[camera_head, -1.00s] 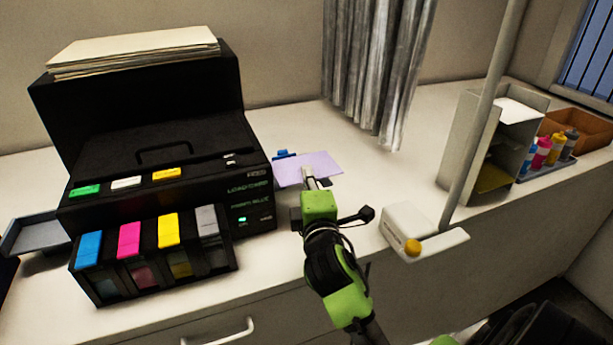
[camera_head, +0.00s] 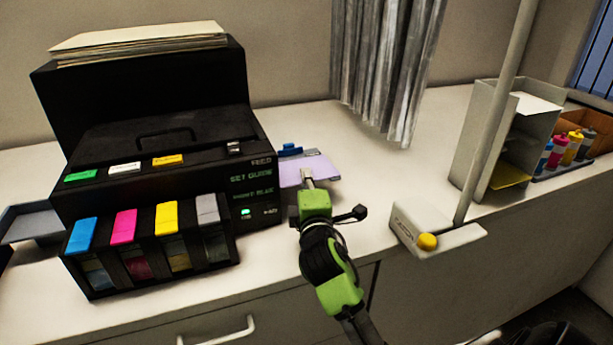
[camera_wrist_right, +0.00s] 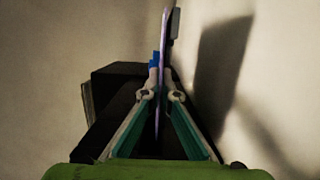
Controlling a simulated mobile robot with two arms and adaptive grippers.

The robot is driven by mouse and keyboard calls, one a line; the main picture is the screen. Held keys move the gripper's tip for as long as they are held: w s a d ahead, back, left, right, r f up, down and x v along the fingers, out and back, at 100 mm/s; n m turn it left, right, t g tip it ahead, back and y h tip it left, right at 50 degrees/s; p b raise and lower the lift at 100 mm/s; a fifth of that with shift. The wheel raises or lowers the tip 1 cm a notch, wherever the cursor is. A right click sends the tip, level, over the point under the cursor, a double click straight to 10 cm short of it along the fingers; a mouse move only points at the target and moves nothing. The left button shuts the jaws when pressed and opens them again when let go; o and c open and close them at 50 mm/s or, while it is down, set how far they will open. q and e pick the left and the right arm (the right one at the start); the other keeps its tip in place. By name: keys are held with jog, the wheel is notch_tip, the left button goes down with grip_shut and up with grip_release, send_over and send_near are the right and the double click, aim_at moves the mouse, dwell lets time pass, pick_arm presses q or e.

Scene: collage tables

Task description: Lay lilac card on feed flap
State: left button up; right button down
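The lilac card (camera_head: 318,171) lies flat-looking at the right side of the black printer (camera_head: 150,130). My right gripper (camera_head: 307,176) reaches it from the front and is shut on its near edge. In the right wrist view the card (camera_wrist_right: 164,60) is edge-on between the two fingers. A grey strip (camera_head: 313,153), probably the feed flap, shows behind the card, beside a blue guide (camera_head: 290,149). The card hides most of the flap, so I cannot tell whether it touches it. My left gripper is not in view.
A white box with a yellow button (camera_head: 427,242) and a pole stand right of my arm. Further right are a shelf unit (camera_head: 470,140) and a tray of bottles (camera_head: 565,165). Coloured cartridges (camera_head: 124,227) line the printer's front. The counter behind the card is clear.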

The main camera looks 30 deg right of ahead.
jog(key=c, duration=2.2)
grip_release()
jog(key=v, duration=1.2)
